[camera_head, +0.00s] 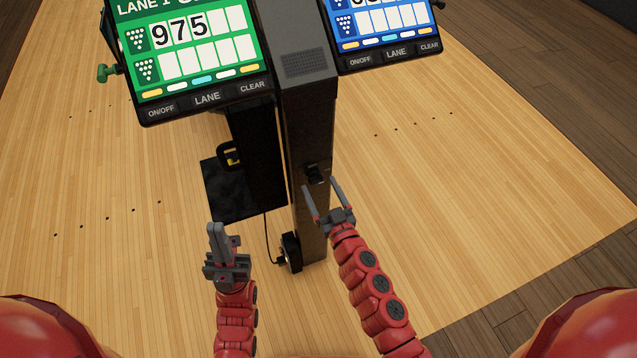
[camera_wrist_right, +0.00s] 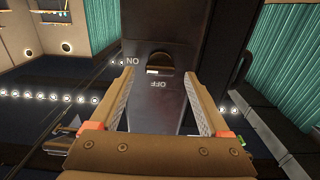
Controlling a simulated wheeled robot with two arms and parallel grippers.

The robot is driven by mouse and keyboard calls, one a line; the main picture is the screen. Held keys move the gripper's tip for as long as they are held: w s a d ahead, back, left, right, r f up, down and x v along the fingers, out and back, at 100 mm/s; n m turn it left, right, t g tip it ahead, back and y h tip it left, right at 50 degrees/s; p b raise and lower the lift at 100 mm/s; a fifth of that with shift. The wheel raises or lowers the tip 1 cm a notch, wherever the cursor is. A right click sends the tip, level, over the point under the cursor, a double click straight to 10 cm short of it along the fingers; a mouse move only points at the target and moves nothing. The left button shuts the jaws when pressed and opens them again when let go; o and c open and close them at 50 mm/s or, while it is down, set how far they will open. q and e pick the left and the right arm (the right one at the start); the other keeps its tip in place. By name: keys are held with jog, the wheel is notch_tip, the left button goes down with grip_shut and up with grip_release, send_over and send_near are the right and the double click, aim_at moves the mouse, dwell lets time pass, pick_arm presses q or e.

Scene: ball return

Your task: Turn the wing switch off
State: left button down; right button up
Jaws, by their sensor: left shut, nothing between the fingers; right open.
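The wing switch (camera_head: 316,174) is a small dark knob on the front of the dark column (camera_head: 310,225). My right gripper (camera_head: 320,185) is open and empty. Its fingertips (camera_wrist_right: 159,77) lie to either side just below the switch in the wrist view, with no contact visible. My left gripper (camera_head: 217,229) is shut and empty, left of the column.
A green lane screen (camera_head: 198,45) and a blue lane screen (camera_head: 385,25) flank the column's top. A black cable (camera_head: 267,240) hangs left of the column beside a dark lower box (camera_head: 290,250). The wooden lane floor (camera_head: 450,190) to the right is clear.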

jog(key=shift+x, duration=1)
grip_shut()
